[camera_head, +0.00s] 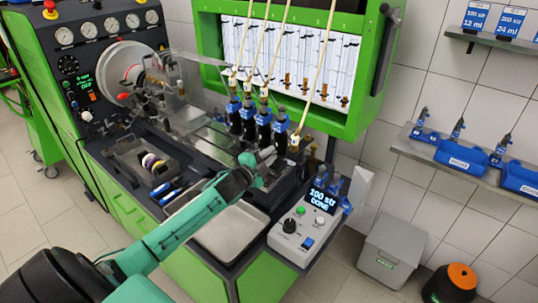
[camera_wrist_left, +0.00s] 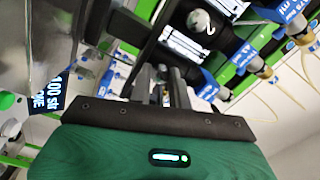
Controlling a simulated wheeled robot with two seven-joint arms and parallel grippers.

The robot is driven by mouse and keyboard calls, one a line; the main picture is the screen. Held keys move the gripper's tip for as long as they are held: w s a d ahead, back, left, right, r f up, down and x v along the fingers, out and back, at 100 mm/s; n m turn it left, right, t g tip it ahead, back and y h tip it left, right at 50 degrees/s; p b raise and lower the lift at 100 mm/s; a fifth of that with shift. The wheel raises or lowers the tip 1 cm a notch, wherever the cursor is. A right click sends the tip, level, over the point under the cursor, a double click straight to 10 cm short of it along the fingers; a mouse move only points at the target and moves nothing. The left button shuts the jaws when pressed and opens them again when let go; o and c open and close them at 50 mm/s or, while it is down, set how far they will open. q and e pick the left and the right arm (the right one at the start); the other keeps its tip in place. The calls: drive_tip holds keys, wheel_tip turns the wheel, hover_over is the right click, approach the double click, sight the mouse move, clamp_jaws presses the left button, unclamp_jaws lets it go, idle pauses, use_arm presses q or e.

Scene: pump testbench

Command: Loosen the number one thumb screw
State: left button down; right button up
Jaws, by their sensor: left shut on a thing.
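My left gripper (camera_head: 268,158) reaches in from the lower left, at the front of the row of injectors (camera_head: 264,128) on the bench. In the left wrist view its two dark fingers (camera_wrist_left: 160,76) are close together, shut on a small part. The number one thumb screw is hidden between and behind the fingers, so its face and number do not show. A round silver screw head marked 2 (camera_wrist_left: 202,22) shows beyond the fingers, up and to the right, apart from them. My right gripper is not in view.
A control box with a lit display (camera_head: 300,222) stands to the right of the gripper. A metal tray (camera_head: 230,235) lies below the arm, and a parts tray (camera_head: 150,165) is left. Pale hoses (camera_head: 318,75) hang above the injectors from the green measuring cabinet (camera_head: 385,75).

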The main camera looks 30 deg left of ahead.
use_arm(q)
drive_tip(key=shift+n, duration=0.6)
drive_tip(key=c, duration=1.3)
unclamp_jaws()
drive_tip(key=shift+s+f, duration=0.15)
drive_tip(key=shift+s, duration=0.3)
drive_tip(key=s+a+b, duration=0.1)
drive_tip(key=s+b, duration=0.2)
drive_tip(key=s, duration=1)
drive_tip(key=shift+b, duration=0.35)
